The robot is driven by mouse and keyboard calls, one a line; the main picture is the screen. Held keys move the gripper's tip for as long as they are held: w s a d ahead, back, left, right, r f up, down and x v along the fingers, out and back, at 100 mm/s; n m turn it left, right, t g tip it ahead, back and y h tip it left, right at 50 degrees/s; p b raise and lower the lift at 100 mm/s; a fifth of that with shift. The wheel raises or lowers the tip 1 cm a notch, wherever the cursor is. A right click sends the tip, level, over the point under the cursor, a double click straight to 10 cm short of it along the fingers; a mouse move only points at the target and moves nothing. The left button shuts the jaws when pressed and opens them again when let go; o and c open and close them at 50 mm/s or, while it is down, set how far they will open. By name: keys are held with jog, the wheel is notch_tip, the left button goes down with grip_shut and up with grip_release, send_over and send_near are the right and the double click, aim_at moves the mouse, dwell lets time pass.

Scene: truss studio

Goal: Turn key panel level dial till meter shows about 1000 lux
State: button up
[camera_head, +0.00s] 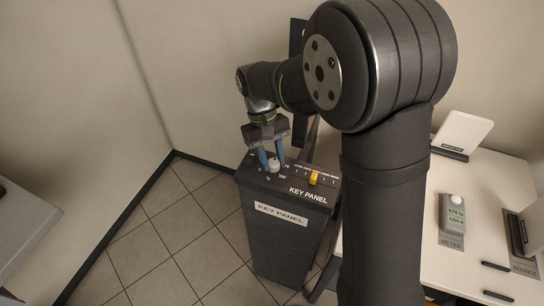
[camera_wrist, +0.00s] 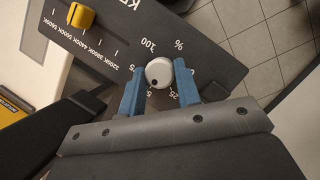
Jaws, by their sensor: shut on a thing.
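The level dial is a small white round knob (camera_wrist: 159,73) on top of the dark key panel (camera_head: 285,225). A black dot on it faces the printed 50 in the wrist view. It also shows in the head view (camera_head: 274,165). My gripper (camera_wrist: 160,80) has its two blue fingers on opposite sides of the knob, shut on it; in the head view it (camera_head: 273,164) reaches down from above. The grey meter (camera_head: 453,213) lies on the white table at right. Its green display is lit; the upper line looks like 970, but is too small to be sure.
A yellow knob (camera_head: 313,178) stands beside the dial on a colour-temperature scale; it shows in the wrist view too (camera_wrist: 81,15). The white table (camera_head: 393,262) holds a tilted white panel (camera_head: 462,136) and a dark device (camera_head: 525,232) by the BOUNCE label. Tiled floor (camera_head: 165,240) left of the panel is clear.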

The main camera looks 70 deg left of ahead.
jog(key=o, duration=1)
jog(key=n+t, duration=0.1)
jog(key=n, duration=0.1)
jog(key=n+t, duration=0.1)
jog(key=n, duration=0.1)
jog(key=shift+s+d+n+y, duration=0.1)
jog(key=shift+s+n+y, duration=0.1)
jog(key=shift+n+y, duration=0.15)
jog(key=n+y, duration=0.1)
jog(key=n, duration=0.2)
jog(key=n+t+y, duration=0.1)
jog(key=n, duration=0.2)
jog(key=shift+s+d+r+n+t, duration=0.1)
jog(key=shift+s+r+n+t, duration=0.05)
jog(key=shift+n+t, duration=0.15)
jog(key=s+r+m, duration=0.2)
jog(key=r+m, duration=0.3)
jog(key=m, duration=0.1)
jog(key=s+a+r+m, duration=0.1)
jog(key=s+r+m, duration=0.1)
jog(key=r+m, duration=0.4)
jog(key=s+a+r+m, duration=0.1)
jog(key=s+r+m, duration=0.1)
jog(key=r+m, duration=0.4)
jog(key=shift+s+r+m+y, duration=0.15)
jog(key=shift+s+m+y, duration=0.15)
jog(key=shift+m, duration=0.75)
